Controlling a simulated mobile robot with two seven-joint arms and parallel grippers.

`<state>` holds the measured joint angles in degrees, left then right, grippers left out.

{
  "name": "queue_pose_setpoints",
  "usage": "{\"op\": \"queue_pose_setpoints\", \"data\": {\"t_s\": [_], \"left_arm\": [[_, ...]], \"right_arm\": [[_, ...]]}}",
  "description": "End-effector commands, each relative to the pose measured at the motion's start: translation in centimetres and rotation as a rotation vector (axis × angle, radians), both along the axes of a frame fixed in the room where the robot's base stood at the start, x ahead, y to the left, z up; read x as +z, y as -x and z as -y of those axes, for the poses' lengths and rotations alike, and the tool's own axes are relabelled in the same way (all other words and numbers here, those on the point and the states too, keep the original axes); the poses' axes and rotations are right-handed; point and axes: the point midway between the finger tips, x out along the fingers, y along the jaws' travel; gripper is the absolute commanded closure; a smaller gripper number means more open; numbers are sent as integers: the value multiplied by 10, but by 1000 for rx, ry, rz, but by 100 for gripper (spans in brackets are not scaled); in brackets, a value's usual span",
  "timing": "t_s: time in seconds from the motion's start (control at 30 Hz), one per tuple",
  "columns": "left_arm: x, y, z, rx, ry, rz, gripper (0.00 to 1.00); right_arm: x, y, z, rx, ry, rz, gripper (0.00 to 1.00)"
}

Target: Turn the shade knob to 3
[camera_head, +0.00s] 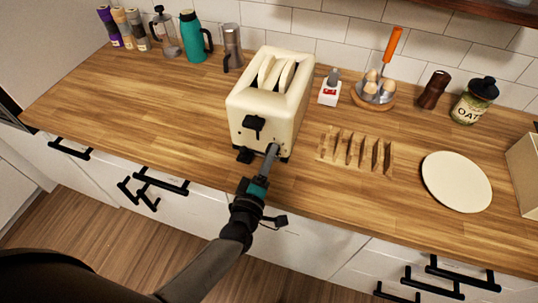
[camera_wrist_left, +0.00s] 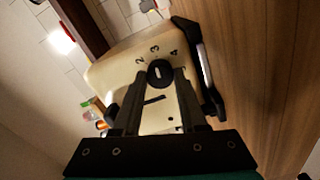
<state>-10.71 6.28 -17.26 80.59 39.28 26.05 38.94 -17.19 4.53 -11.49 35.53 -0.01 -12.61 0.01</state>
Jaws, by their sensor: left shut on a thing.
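I cannot make out clearly which numeral the knob points to. My right gripper is not in view.
A black lever (camera_head: 254,125) juts from the toaster front. A wooden toast rack (camera_head: 355,152) and a white plate (camera_head: 456,182) lie to the right. An egg holder (camera_head: 373,98) and a teal jug (camera_head: 194,40) stand farther back.

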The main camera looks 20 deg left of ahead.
Motion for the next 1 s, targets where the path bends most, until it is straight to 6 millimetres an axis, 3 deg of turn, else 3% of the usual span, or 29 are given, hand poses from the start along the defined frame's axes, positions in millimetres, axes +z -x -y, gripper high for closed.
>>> {"op": "queue_pose_setpoints", "data": {"t_s": [0.67,0.7,0.93,1.0], "left_arm": [[-1,0,0,1,-64,0,100],[-1,0,0,1,-64,0,56],[0,0,0,0,-63,1,30],[0,0,0,0,-63,1,28]], "right_arm": [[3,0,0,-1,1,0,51],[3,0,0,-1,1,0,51],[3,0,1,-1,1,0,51],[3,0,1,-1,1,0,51]]}}
